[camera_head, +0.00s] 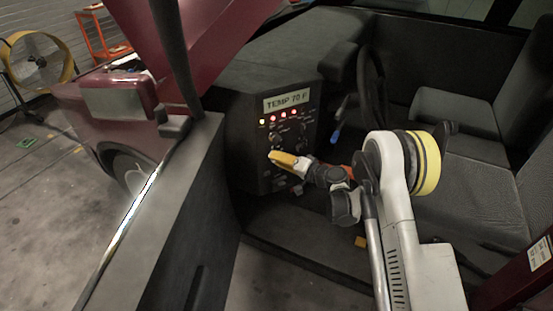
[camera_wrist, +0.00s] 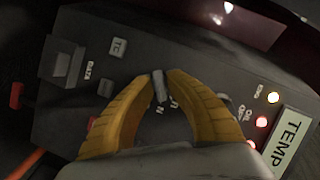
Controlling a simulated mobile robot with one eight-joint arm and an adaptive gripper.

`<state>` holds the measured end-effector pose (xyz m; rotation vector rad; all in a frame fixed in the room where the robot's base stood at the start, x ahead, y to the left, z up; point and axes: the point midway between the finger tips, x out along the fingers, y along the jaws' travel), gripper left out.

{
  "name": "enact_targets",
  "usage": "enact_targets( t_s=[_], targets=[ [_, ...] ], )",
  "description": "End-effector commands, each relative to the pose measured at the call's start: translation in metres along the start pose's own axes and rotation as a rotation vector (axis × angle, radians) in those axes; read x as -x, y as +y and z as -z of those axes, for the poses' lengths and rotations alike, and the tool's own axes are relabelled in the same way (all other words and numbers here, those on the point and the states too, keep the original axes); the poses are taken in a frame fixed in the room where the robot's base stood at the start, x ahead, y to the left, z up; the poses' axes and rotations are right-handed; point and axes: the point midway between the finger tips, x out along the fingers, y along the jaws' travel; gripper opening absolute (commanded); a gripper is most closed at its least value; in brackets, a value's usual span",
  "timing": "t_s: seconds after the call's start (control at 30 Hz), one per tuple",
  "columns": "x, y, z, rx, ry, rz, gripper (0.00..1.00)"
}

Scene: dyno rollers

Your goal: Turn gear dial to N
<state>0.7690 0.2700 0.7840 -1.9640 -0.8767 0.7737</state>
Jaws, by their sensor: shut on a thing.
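The gear dial (camera_wrist: 160,86) is a small grey knob on the dark dashboard panel. In the wrist view it stands between the fingertips of my gripper (camera_wrist: 160,78), and the yellow fingers are shut on it. An N mark shows just below the dial between the fingers, with another letter to its right. I cannot tell exactly which mark the dial points to. In the head view my gripper (camera_head: 273,156) reaches the lower left of the panel (camera_head: 258,140), and its fingers hide the dial there.
A display reading TEMP 70 F (camera_head: 286,101) sits above a row of lit lamps. A TC button (camera_wrist: 118,47) and a square switch (camera_wrist: 62,63) lie left of the dial in the wrist view. The open door (camera_head: 175,215), steering wheel (camera_head: 372,90) and seats (camera_head: 465,115) surround my arm.

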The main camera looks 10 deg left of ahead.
Motion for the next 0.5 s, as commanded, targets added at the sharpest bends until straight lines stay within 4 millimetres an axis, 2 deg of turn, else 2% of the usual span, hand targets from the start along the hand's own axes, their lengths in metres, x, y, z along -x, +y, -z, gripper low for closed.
enact_targets(
  t_s=[0.2, 0.5],
  targets=[
    [-0.0011, -0.0005, -0.0001, -0.102, 0.0, 0.043, 0.0],
    [-0.0012, -0.0009, -0.0004, -0.163, -0.001, 0.069, 0.0]
  ],
)
